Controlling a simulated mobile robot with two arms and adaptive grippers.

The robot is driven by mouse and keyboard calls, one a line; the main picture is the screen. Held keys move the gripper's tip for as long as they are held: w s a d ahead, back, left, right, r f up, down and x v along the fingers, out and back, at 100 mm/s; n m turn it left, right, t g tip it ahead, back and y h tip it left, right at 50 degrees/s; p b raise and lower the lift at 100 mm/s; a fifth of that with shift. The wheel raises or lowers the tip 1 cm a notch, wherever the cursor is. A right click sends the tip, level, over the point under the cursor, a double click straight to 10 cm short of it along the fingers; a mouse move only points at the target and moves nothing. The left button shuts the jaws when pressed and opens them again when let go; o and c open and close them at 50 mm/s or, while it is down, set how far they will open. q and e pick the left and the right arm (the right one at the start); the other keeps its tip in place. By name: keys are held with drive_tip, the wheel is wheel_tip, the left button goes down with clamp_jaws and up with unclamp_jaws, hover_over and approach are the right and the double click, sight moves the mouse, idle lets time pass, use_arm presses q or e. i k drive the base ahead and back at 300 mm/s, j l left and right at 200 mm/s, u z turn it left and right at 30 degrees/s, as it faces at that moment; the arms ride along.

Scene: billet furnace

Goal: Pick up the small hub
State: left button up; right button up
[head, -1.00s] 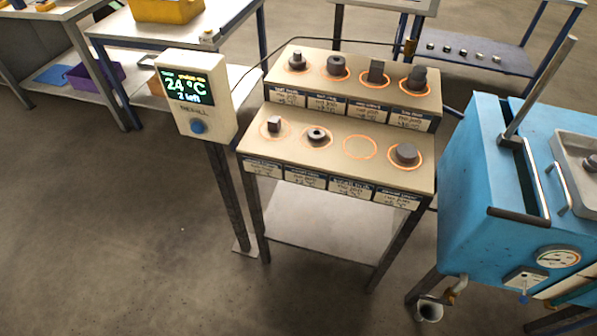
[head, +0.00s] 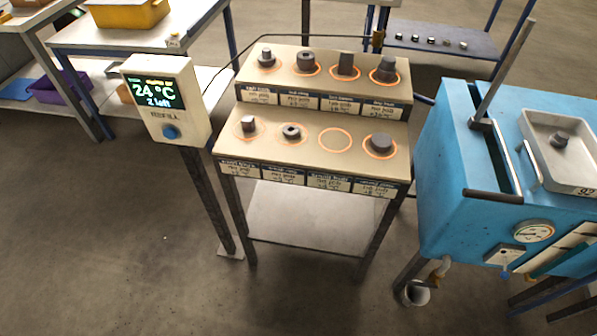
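A two-tier stand (head: 250,157) in the middle carries several dark metal parts, most in orange rings, with labels too blurred to read surely. I cannot tell for certain which part is the small hub. In the front row stand a small block (head: 248,124), a low round part with a central hole (head: 291,132), an empty orange ring (head: 335,140) and a wide disc-like part (head: 380,144). The back row holds a stepped part (head: 266,58), a short cylinder (head: 305,61), an upright block (head: 345,63) and a stepped round part (head: 386,69). Neither gripper is in view.
A display post (head: 166,100) reading 24 °C and "2 left" stands left of the stand. A blue tank (head: 445,150) stands close on the right, with a grey tray (head: 580,182) holding a dark part (head: 559,139). Floor in front is clear.

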sight(558, 140)
drive_tip(key=z, duration=1.75)
drive_tip(key=i+l+u, duration=0.1)
drive_tip(key=l, duration=0.25)
drive_tip(key=i, duration=0.1)
